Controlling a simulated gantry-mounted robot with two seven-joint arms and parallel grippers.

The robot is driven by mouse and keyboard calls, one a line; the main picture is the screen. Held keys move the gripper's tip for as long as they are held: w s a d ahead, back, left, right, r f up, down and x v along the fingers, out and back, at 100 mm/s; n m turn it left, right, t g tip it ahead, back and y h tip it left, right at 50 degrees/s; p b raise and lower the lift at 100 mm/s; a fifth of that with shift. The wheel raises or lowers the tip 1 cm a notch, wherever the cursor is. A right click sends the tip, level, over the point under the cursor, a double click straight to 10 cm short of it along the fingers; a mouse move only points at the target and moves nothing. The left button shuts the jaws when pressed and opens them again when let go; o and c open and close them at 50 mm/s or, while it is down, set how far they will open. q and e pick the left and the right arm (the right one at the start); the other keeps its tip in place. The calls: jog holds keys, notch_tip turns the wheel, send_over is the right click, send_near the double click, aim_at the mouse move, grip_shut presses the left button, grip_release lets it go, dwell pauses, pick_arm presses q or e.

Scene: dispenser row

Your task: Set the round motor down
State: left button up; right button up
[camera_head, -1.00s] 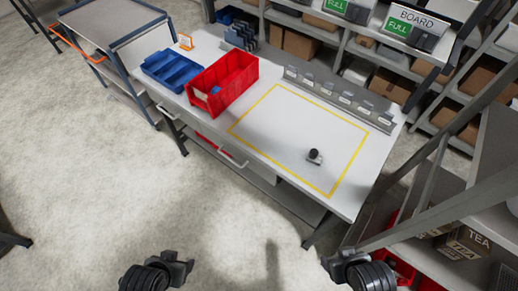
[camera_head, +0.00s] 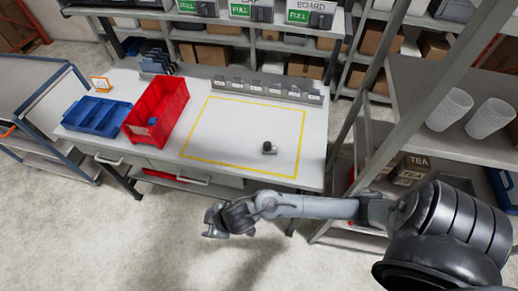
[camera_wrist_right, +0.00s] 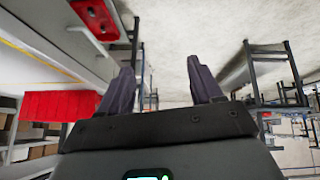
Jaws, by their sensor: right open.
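The round motor (camera_head: 268,147), a small dark piece with a light part, rests on the white table (camera_head: 230,143) inside the yellow outline, near its right front corner. It is too small to tell its exact pose. My right arm reaches in from the right, in front of the table. My right gripper (camera_head: 213,224) is apart from the motor, nearer the camera and to its left. In the right wrist view the two dark fingers (camera_wrist_right: 163,78) stand apart with nothing between them. My left gripper is not in view.
A red bin (camera_head: 143,113) with a blue item inside and a blue divided tray (camera_head: 95,115) stand on the table's left. A row of labelled grey holders (camera_head: 265,90) lines the back. A shelf post stands at right. Most of the outlined area is bare.

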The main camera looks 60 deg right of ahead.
jog(key=w+d+f, duration=0.2)
jog(key=w+d, duration=0.2)
notch_tip(320, 180, up, 8)
jog(key=m+g+h+p, duration=0.2)
jog(key=m+g, duration=0.5)
jog(key=m, duration=0.2)
send_over(268, 145)
jog(key=shift+w+f, duration=0.1)
jog(key=shift+w, duration=0.05)
notch_tip(268, 145, down, 3)
jog(key=shift+f+b, duration=0.1)
jog(key=shift+b, duration=0.65)
jog(key=shift+f, duration=0.4)
jog(key=shift+s+f, duration=0.2)
jog(key=shift+f, duration=2.4)
